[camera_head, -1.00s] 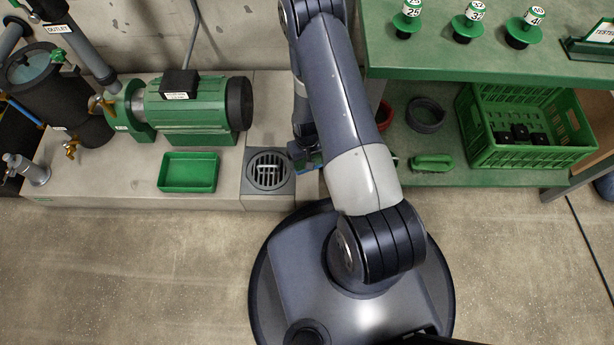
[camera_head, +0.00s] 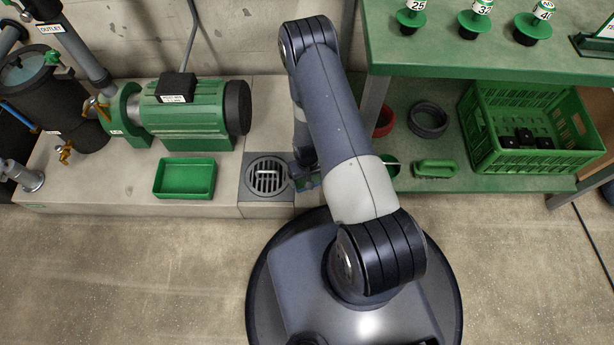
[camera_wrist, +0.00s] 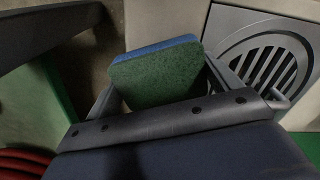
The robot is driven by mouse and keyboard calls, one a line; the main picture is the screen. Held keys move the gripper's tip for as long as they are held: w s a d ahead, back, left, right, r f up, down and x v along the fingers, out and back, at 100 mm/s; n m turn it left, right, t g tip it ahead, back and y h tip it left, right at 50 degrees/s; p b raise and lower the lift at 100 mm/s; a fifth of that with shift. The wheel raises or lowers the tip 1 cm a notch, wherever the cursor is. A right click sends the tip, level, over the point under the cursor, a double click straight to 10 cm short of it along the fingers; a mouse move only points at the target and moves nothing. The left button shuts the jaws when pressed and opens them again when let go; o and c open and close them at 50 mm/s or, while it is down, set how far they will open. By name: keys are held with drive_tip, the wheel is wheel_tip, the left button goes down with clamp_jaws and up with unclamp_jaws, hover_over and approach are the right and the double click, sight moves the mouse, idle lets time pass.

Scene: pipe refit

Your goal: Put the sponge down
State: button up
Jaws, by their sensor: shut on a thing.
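The sponge (camera_wrist: 158,78) shows in the wrist view, with a green scouring face and a blue layer along its far edge. My gripper (camera_wrist: 160,85) is shut on it, one finger on each side. In the head view my gripper (camera_head: 303,177) is mostly hidden behind my arm, just right of the floor drain, with a small bit of green and blue at its end. I cannot tell whether the sponge touches the surface below it.
A round drain grate (camera_head: 268,177) lies left of my gripper. A green tray (camera_head: 186,178) sits on the concrete plinth beside the pump (camera_head: 188,112). To the right, a shelf holds a green brush (camera_head: 435,168), coils and a green crate (camera_head: 535,150).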

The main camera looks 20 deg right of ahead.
drive_tip(key=o, duration=0.7)
wheel_tip(320, 180, up, 12)
drive_tip(key=p, duration=0.5)
wheel_tip(320, 180, down, 12)
drive_tip(key=b, duration=0.5)
drive_tip(key=shift+r+p, duration=0.85)
drive_tip(key=shift+r, duration=1)
drive_tip(key=shift+f, duration=0.1)
